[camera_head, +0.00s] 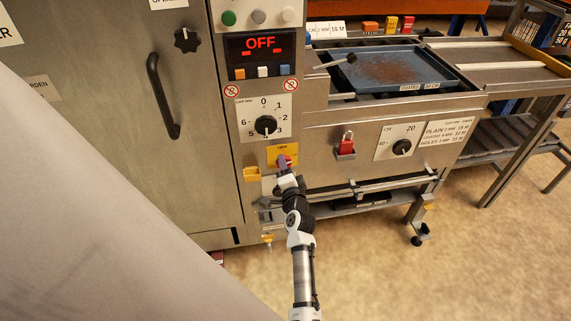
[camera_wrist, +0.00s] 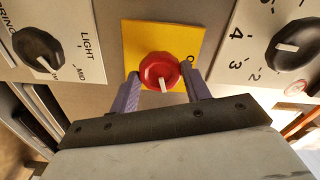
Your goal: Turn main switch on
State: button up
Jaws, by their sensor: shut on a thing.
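The main switch is a red rotary knob on a yellow plate, low on the machine's front. In the wrist view the red knob (camera_wrist: 160,72) has a white pointer mark, and the yellow plate (camera_wrist: 188,32) shows behind it. My gripper (camera_wrist: 162,82) has a purple finger on each side of the knob and is shut on it. In the head view my gripper (camera_head: 284,164) is at the yellow plate (camera_head: 281,149) and covers most of the knob. The display (camera_head: 260,43) above reads OFF in red.
In the wrist view a black dial (camera_wrist: 38,48) is at left and another black dial (camera_wrist: 290,50) at right. In the head view a red padlock (camera_head: 346,143) hangs to the right. A blue tray (camera_head: 385,68) lies on the conveyor. Open floor is at lower right.

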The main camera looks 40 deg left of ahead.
jog(key=shift+m+p, duration=0.55)
jog(key=shift+m, duration=1.45)
jog(key=o, duration=1)
jog(key=b+v, duration=0.3)
jog(key=v, duration=1.1)
